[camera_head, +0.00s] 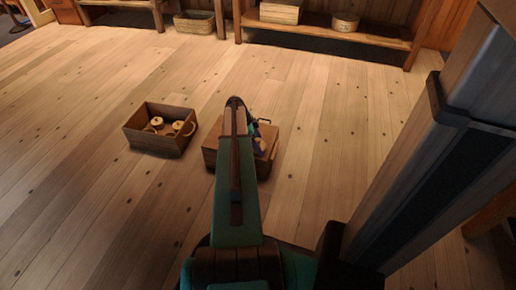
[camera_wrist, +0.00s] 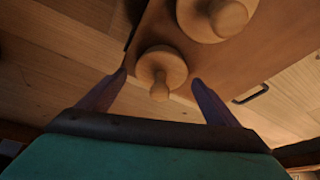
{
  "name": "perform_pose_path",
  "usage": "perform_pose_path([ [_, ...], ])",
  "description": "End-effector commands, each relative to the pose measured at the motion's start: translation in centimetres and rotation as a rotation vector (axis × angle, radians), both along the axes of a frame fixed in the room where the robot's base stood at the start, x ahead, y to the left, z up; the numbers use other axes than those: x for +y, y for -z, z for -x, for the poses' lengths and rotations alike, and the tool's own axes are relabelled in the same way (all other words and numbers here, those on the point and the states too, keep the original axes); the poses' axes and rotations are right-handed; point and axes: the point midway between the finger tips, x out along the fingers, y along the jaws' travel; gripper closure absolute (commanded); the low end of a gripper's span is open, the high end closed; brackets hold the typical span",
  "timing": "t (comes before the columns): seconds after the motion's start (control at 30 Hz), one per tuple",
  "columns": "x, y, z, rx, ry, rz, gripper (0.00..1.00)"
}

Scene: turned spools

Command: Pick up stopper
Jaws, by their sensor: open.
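In the wrist view, a pale turned wooden piece with a round disc and a small knob, which looks like the stopper (camera_wrist: 161,68), sits on a brown wooden surface (camera_wrist: 225,62). My gripper (camera_wrist: 159,78) is open, with one purple finger on each side of this piece. I cannot tell whether the fingers touch it. A second, larger turned piece (camera_wrist: 207,16) of similar shape is just beyond it, partly cut off by the top edge. In the head view, my gripper (camera_head: 257,137) is over a low wooden box (camera_head: 212,157); my arm hides much of the box and its top.
An open wooden crate (camera_head: 152,146) holding several pale turned pieces (camera_head: 157,121) stands left of the box. Benches with a woven basket (camera_head: 194,22), a box (camera_head: 281,11) and a round tub (camera_head: 345,21) line the back. The plank floor is clear around them.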

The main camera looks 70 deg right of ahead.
Motion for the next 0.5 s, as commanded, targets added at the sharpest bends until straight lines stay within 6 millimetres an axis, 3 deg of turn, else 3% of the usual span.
perform_pose_path([
  [0.17,0.0,-0.01,-0.03,0.0,0.0,0.0,0.16],
  [0.43,0.01,-0.02,-0.04,0.0,0.0,0.0,0.58],
  [0.5,0.01,-0.04,-0.04,0.0,0.0,0.0,0.62],
])
